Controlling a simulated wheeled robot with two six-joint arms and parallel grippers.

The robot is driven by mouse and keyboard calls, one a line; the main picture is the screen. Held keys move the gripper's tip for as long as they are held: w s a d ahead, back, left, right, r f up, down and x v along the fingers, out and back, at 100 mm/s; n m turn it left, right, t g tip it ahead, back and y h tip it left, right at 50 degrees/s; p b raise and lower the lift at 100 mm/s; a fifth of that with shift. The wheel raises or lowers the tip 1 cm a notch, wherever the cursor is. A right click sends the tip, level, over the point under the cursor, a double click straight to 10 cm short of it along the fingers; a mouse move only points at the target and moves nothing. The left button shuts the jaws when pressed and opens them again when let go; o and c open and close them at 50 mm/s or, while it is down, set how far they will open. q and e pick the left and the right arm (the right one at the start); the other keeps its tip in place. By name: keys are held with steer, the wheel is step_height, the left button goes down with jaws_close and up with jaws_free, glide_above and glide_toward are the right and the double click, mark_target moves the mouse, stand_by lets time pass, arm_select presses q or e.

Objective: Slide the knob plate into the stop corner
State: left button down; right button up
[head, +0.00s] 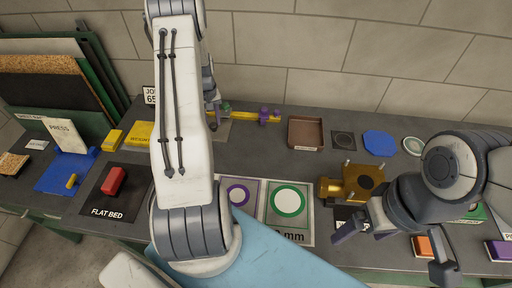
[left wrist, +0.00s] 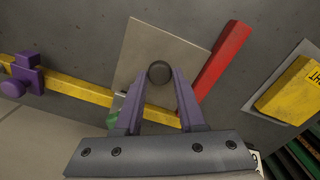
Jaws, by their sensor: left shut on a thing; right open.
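The knob plate (left wrist: 160,45) is a flat grey square with a dark round knob (left wrist: 159,72). In the left wrist view my left gripper (left wrist: 159,80) has its purple fingers shut on the knob. The stop corner is a yellow rail (left wrist: 75,88) and a red bar (left wrist: 222,60). The plate's lower edge lies close to the rail and its right corner close to the red bar; my fingers hide whether they touch. In the head view my left arm covers most of the plate (head: 222,131), and the rail (head: 242,117) runs behind it. My right gripper (head: 398,244) is open and empty at the right.
A purple clamp (head: 266,116) sits on the rail, and a green piece (left wrist: 112,118) is beside it near the plate. A brown tray (head: 306,132), brass block (head: 347,184) and blue octagon (head: 379,143) stand to the right. A yellow block (left wrist: 290,90) lies beyond the red bar.

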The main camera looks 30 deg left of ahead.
arm_select(q)
steer(key=shift+w+a, duration=0.1)
steer(key=shift+a, duration=0.05)
steer(key=shift+c, duration=2.1)
jaws_free()
step_height(320, 180, up, 6)
steer(key=p, duration=0.4)
steer(key=shift+p, duration=0.3)
steer(key=shift+r, duration=0.15)
step_height(320, 180, up, 10)
steer(key=b, duration=0.2)
steer(key=shift+b, duration=0.35)
